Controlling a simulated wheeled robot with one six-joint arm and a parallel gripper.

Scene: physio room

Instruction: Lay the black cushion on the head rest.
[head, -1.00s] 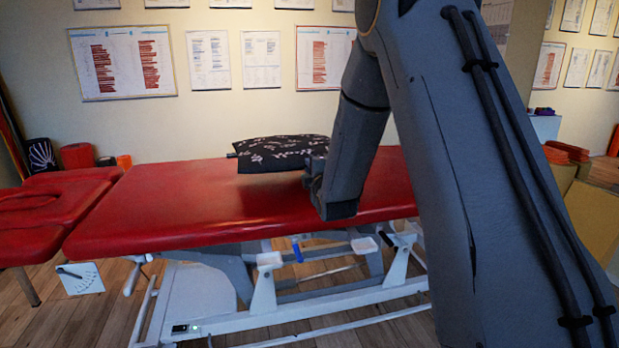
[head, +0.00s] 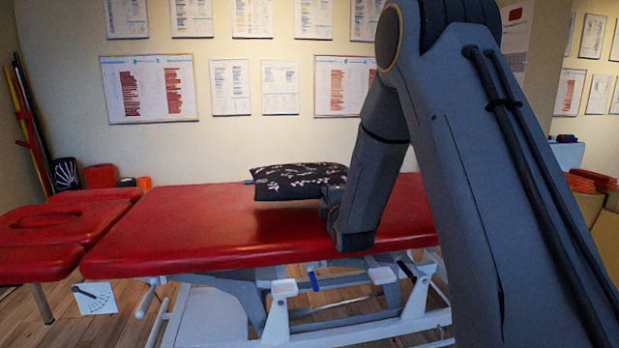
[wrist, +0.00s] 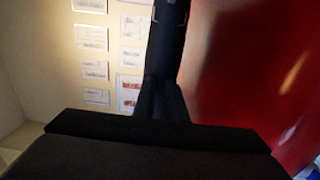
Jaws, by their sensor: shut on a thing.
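The black cushion (head: 300,181) with a white leaf pattern is in the head view, level above the middle of the red treatment table (head: 200,235). My gripper (head: 332,196) is shut on its right end. The fingertips are partly hidden by my wrist and the cushion. Whether the cushion touches the table top is hard to tell. The head rest (head: 98,212), a red padded section with a face opening, is at the table's left end and bare. In the wrist view a dark finger (wrist: 165,70) shows, with the red table top (wrist: 250,70) to the right.
A black item (head: 65,174), a red roll (head: 100,176) and an orange item (head: 144,184) stand by the wall behind the head rest. The table top left of the cushion is clear. White frame bars (head: 278,310) lie below the table.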

